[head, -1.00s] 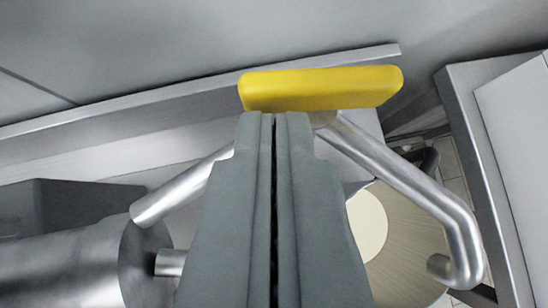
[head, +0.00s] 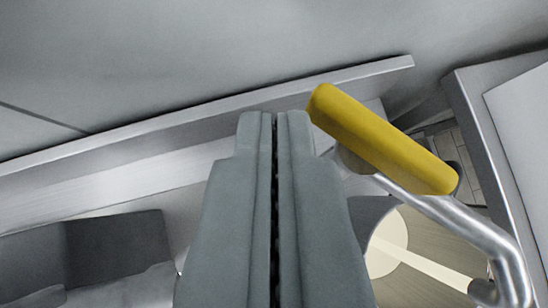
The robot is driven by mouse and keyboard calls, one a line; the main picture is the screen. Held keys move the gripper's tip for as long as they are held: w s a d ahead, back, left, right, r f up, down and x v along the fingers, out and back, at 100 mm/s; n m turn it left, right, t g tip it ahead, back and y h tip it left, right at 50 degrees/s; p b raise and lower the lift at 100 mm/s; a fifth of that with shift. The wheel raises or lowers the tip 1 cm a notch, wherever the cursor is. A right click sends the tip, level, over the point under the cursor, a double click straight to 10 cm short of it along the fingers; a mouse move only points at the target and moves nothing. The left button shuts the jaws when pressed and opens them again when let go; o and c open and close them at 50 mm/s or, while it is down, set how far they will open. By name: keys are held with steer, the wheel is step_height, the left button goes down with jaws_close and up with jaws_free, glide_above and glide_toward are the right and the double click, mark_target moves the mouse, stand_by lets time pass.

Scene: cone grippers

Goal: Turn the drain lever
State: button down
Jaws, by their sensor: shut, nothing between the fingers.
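The drain lever is the yellow handle (head: 382,140) right of the picture's middle in the head view. It slants from upper left down to lower right. A bent metal pipe (head: 465,225) runs from under it to the lower right. My gripper (head: 276,118) is in the middle, pointing up the picture, with its two grey fingers shut and nothing between them. The fingertips are beside the handle's upper left end. I cannot tell whether they touch it. The lever's pivot is mostly hidden behind the handle and the right finger.
A metal ledge (head: 220,108) runs across behind the fingertips, below a grey wall (head: 250,45). A dark grey box shape (head: 110,245) is at the lower left. A round pale disc (head: 388,243) lies below the pipe. A metal-edged panel (head: 515,130) stands at the right.

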steer(key=shift+w+a, duration=0.1)
steer(key=shift+w, duration=0.4)
steer(key=shift+d, duration=0.2)
stand_by(1.2)
